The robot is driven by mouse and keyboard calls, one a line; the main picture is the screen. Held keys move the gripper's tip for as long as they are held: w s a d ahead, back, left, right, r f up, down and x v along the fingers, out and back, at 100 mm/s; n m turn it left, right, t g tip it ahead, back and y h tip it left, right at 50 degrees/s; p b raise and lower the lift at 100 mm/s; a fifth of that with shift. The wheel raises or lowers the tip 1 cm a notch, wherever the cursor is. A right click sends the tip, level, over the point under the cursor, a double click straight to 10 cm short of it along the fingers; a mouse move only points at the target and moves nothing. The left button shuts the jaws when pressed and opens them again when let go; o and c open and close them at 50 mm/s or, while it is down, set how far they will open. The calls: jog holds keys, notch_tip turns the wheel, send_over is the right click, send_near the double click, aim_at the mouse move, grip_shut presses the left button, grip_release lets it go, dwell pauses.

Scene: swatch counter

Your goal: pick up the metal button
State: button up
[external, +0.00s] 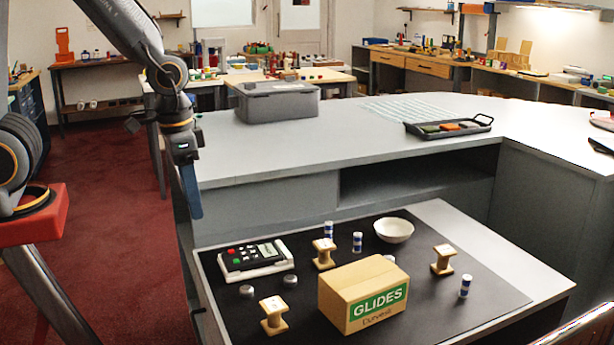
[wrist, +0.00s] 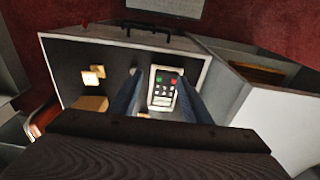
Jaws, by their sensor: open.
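Two small round grey metallic discs lie on the dark mat of the low counter in the external view. One disc (external: 247,290) is in front of the keypad device, and the other disc (external: 290,280) is at its front right corner. I cannot tell which one is the metal button. My gripper (external: 193,205) hangs open, fingers down, above and left of the low counter, apart from both discs. In the wrist view my gripper (wrist: 160,78) has its fingers apart with nothing held. The discs are hard to make out there.
The keypad device (external: 255,258), a GLIDES box (external: 362,295), wooden spools (external: 273,315), blue-striped cylinders (external: 357,242) and a white bowl (external: 394,230) share the dark mat (external: 430,297). The higher grey counter (external: 330,135) behind holds a grey bin (external: 277,101) and a black tray (external: 448,128).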

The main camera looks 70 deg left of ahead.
jog(key=w+d+n+t+b, duration=0.2)
jog(key=w+d+t, duration=0.2)
jog(key=w+d, duration=0.45)
jog(key=w+d+n+t+b, duration=0.2)
jog(key=w+d+t, duration=0.3)
jog(key=d, duration=0.6)
jog(key=s+a+r+n+t+y+b, duration=0.1)
jog(key=s+a+n+y, duration=0.2)
jog(key=s+y, duration=0.35)
jog(key=s+a+r+n+y+b, duration=0.1)
jog(key=s+a+r+n+y, duration=0.15)
jog(key=s+y, duration=0.35)
send_near(243, 292)
jog(key=shift+w+a+r+m+h, duration=0.15)
jog(key=shift+a+r+h, duration=0.1)
jog(key=shift+a, duration=0.15)
jog(key=shift+a+r+m+h, duration=0.1)
jog(key=shift+a+r+h, duration=0.1)
jog(key=shift+a, duration=0.2)
jog(key=shift+w+a+f, duration=0.1)
jog(key=shift+a+f, duration=0.05)
jog(key=shift+f, duration=0.3)
jog(key=shift+w+d+p+x, duration=0.15)
jog(key=shift+p+x, duration=0.2)
jog(key=shift+x, duration=1.5)
jog(key=shift+w+d+p+x, duration=0.1)
jog(key=shift+p+x, duration=0.2)
jog(key=shift+x, duration=1.6)
jog(key=shift+r, duration=0.2)
